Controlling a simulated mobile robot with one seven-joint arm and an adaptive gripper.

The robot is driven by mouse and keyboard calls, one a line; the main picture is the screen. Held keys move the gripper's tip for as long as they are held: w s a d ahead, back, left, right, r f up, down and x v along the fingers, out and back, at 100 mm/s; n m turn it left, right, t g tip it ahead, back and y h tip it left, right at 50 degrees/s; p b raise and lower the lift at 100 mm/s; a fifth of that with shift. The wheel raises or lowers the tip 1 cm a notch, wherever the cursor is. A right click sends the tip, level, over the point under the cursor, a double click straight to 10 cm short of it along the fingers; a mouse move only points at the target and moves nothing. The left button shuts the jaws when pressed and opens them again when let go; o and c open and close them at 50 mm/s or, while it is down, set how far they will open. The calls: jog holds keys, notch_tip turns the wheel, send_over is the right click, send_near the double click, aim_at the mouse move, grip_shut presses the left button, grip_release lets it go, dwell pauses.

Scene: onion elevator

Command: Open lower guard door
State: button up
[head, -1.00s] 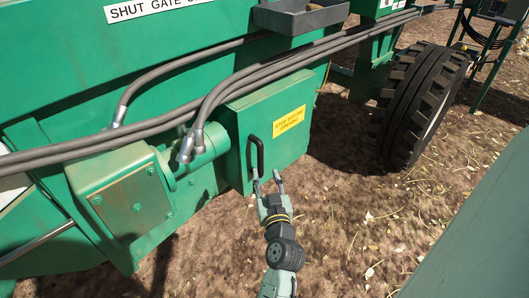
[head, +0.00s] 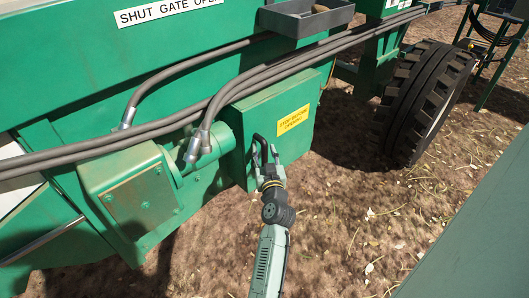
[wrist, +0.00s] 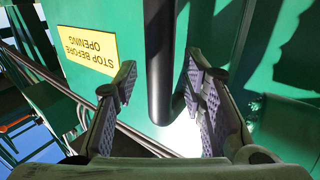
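The lower guard door (head: 285,140) is a green panel with a yellow "STOP BEFORE OPENING" label (head: 293,120). It looks shut. A black bar handle (head: 258,150) stands on its left side. My gripper (head: 269,163) is at the handle, with its fingers reaching up around it. In the wrist view, the black handle (wrist: 160,60) runs down between my two open fingers (wrist: 165,95). There is a gap on the left of the handle, while the right finger is close to it; I cannot tell if it touches. The yellow label (wrist: 88,48) also shows there, upside down.
Grey hoses (head: 225,95) run across above the door. A green gearbox housing (head: 135,195) juts out at left. A large black tyre (head: 428,103) stands at right. Bare, straw-littered ground (head: 345,215) lies open in front of the door.

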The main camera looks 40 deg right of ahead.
jog(key=shift+c, duration=0.6)
grip_shut()
